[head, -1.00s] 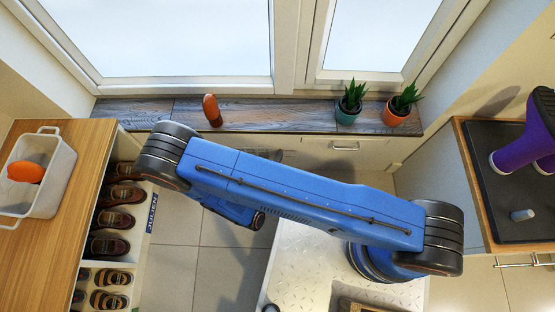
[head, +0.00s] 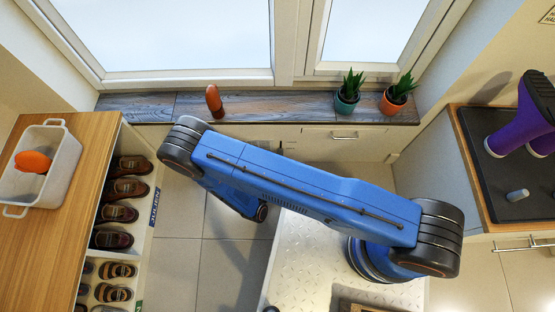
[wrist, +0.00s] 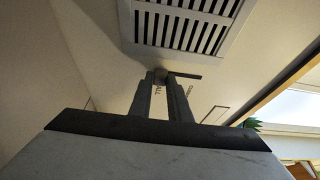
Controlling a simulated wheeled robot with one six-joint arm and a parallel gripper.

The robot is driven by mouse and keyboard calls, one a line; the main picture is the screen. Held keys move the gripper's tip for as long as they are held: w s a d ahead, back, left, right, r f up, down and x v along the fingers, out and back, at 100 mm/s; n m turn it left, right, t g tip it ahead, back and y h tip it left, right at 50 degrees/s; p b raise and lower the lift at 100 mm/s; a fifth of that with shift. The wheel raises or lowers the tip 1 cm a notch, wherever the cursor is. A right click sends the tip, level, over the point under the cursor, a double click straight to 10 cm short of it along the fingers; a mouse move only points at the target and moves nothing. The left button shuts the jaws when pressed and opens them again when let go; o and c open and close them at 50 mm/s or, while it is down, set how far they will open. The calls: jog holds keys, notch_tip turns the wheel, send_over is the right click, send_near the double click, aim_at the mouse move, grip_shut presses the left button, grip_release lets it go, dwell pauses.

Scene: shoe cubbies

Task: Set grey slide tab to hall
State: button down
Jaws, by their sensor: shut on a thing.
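In the wrist view, my gripper (wrist: 161,77) has its two dark fingers close together on the small grey slide tab (wrist: 160,70), just by the edge of a slatted vent. The tab is mostly hidden between the fingertips. A thin dark bar (wrist: 188,75) runs to the right from the fingertips. Small lettering shows on both sides of the right finger; the part beside the fingers looks like the end of "HALL", and the other label is too small to read surely. In the head view, my blue arm hides the gripper and the tab.
The white slatted vent (wrist: 187,27) fills the top of the wrist view. In the head view, a window sill (head: 270,107) carries two potted plants and an orange-brown object. A shoe cubby (head: 120,215) stands left; a counter with purple boots (head: 525,120) stands right.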

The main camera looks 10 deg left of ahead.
jog(key=shift+f, duration=0.15)
jog(key=c, duration=1.6)
grip_release()
jog(key=shift+c, duration=0.2)
jog(key=s+a, duration=0.2)
jog(key=s, duration=1.5)
jog(key=shift+s+a, duration=0.15)
jog(key=shift+a, duration=0.2)
